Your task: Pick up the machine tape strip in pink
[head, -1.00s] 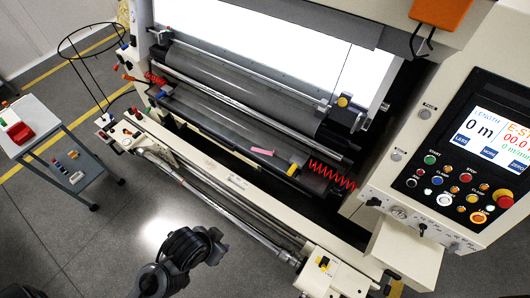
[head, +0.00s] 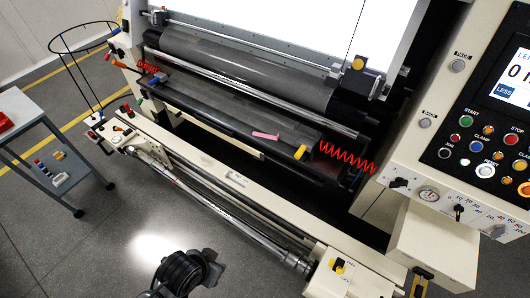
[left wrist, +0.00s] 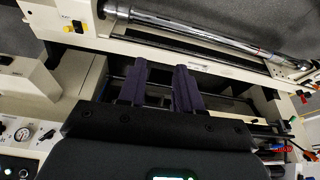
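The pink tape strip (head: 265,136) lies on the dark flat bed of the machine in the head view, left of a yellow block. It does not show in the left wrist view. My left gripper (left wrist: 161,82) shows in the left wrist view with its two dark fingers apart and nothing seen between them. A black arm part of mine is at the bottom of the head view, well below the strip; no fingertips show there. My right gripper is not in view.
A long cream rail with a metal bar (head: 215,202) runs in front of the bed. A red coiled cable (head: 345,158) and yellow block (head: 300,152) are right of the strip. Rollers and a bright backlit panel (head: 270,30) lie behind. A control panel (head: 485,150) stands right, a grey cart (head: 50,150) left.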

